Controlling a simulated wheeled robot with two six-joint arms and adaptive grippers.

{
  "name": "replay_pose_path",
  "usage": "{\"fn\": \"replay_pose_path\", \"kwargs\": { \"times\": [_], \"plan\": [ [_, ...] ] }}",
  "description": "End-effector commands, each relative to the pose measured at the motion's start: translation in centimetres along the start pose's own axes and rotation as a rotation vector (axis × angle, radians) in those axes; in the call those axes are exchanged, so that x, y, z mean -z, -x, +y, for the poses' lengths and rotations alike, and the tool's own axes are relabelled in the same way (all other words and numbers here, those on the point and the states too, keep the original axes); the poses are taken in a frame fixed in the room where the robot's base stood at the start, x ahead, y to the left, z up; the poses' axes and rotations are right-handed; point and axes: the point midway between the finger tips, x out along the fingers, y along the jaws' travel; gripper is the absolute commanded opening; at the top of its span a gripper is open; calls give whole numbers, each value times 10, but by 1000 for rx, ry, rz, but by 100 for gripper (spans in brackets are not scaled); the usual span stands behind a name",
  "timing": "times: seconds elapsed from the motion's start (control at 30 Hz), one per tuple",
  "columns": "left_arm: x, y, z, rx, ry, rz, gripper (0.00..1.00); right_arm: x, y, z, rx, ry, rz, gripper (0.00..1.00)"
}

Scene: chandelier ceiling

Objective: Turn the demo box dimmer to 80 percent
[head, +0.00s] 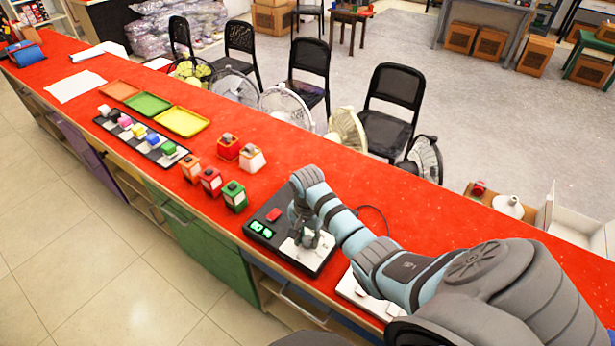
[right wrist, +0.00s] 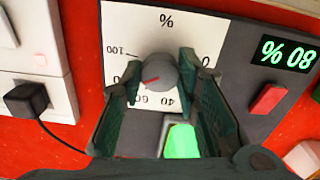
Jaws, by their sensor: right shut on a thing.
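The demo box (head: 264,244) is a black panel at the counter's front edge with a white dial plate (right wrist: 210,35). The round grey dimmer knob (right wrist: 160,72) sits on that plate. Its red pointer points left, toward a mark partly hidden by a finger, between 100 and 60. The green display (right wrist: 288,53) appears upside down and reads 80 %. My right gripper (head: 305,236) is over the dial plate. In the right wrist view its fingers (right wrist: 160,75) are closed on the knob's two sides. My left gripper is not in view.
A red button (right wrist: 268,98) and a lit green patch (right wrist: 182,142) are on the box. White switch plates (head: 362,292) lie to the right. Several small coloured boxes (head: 211,180) stand left on the red counter (head: 330,166). Fans and chairs stand behind it.

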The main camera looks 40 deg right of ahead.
Motion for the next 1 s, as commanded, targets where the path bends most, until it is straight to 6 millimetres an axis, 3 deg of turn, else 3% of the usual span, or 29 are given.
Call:
{"fn": "replay_pose_path", "kwargs": {
  "times": [0.03,0.13,0.47,0.8,1.0],
  "plan": [
    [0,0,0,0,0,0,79,2,2,-2,5,0,7,34],
    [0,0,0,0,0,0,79,2,2,-1,4,0,5,49],
    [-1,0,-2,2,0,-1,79,1,4,-1,3,1,3,49],
    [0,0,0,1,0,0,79,2,68,-2,6,1,5,49],
    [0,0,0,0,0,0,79,1,76,-1,2,0,3,49]
  ]
}}
